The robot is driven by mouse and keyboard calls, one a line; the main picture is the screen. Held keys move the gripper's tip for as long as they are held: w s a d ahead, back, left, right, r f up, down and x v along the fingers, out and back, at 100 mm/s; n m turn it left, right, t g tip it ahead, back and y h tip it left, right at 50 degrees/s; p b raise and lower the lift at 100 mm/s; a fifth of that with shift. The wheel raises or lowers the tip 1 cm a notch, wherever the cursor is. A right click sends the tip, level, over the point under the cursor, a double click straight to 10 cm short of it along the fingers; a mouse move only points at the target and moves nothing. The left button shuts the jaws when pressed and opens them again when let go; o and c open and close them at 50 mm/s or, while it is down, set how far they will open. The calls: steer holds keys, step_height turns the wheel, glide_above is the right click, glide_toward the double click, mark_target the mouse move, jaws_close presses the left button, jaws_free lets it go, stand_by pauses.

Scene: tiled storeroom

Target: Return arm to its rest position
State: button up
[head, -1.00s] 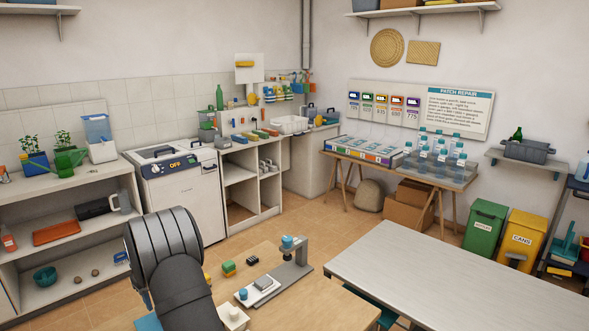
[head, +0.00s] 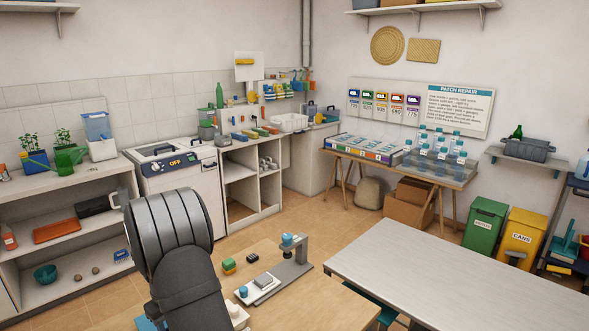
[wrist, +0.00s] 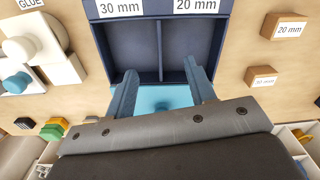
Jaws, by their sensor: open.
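My gripper (wrist: 162,75) is open in the wrist view, its two blue fingers apart with nothing held between them. It is over a tabletop, in front of a dark blue two-compartment tray (wrist: 160,16) labelled 30 mm and 20 mm. The visible parts of both compartments look empty. A light blue piece (wrist: 160,98) shows between the fingers, partly hidden by my wrist. In the head view my dark arm rises at the lower left over the wooden table (head: 320,305), and my gripper is hidden there.
A white piece (wrist: 35,45) is at the left. In the head view, a grey stand (head: 290,265) and small green-yellow blocks (head: 229,266) are on the table. A bare pale table (head: 450,275) is at the right.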

step_height(320, 180, up, 16)
steer(key=s+d+r+m, duration=0.1)
steer(key=d+r, duration=0.3)
steer(key=d, duration=0.3)
steer(key=shift+s+r+m, duration=0.2)
steer(key=shift+s+m, duration=0.2)
steer(key=w+a+f+n, duration=0.2)
steer(key=a+f, duration=0.2)
steer(key=a, duration=0.3)
step_height(320, 180, down, 12)
steer(key=shift+f, duration=0.25)
steer(key=shift+s, duration=0.1)
